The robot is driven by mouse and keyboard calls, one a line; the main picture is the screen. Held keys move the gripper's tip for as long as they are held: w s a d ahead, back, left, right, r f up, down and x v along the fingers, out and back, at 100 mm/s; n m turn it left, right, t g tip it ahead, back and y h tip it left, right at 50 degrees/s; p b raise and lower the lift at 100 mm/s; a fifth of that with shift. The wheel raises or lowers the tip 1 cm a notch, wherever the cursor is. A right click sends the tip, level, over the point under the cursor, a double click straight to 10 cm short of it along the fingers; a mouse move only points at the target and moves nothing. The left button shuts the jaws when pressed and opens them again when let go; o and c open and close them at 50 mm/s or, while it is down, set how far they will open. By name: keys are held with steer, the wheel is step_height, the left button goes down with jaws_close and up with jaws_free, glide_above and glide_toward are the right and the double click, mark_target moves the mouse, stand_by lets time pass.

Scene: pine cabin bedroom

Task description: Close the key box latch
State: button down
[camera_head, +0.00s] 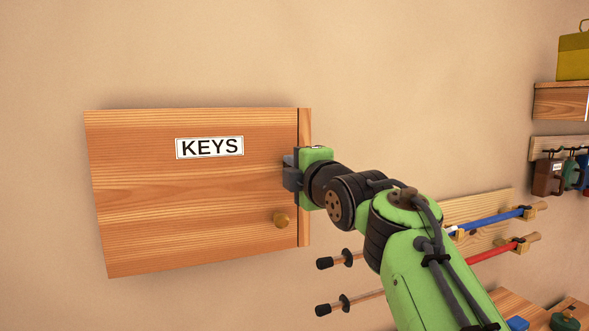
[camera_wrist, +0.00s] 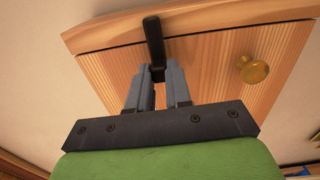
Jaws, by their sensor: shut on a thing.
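The wooden key box (camera_head: 150,215) hangs on the wall, its door flush and marked with a KEYS label (camera_head: 210,147). A round brass knob (camera_head: 281,220) sits low on the door's right; it also shows in the wrist view (camera_wrist: 253,69). The black latch (camera_wrist: 153,38) reaches from the narrow edge strip across the seam toward the door. My gripper (camera_head: 289,172) is at the door's right edge, above the knob. In the wrist view my gripper (camera_wrist: 160,78) is shut on the latch's near end. My gripper hides the latch in the head view.
Right of the box, a wall rack (camera_head: 480,207) holds poles with blue and red shafts, and dark pole tips (camera_head: 323,263) lie below my arm. Bare wall surrounds the box above and left.

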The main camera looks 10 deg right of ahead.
steer(key=shift+f, duration=0.1)
steer(key=c, duration=1)
jaws_free()
steer(key=shift+c, duration=0.2)
steer(key=shift+s, duration=0.1)
steer(key=s+d+b, duration=0.2)
steer(key=s+d, duration=0.1)
steer(key=s, duration=1.2)
steer(key=shift+s, duration=0.15)
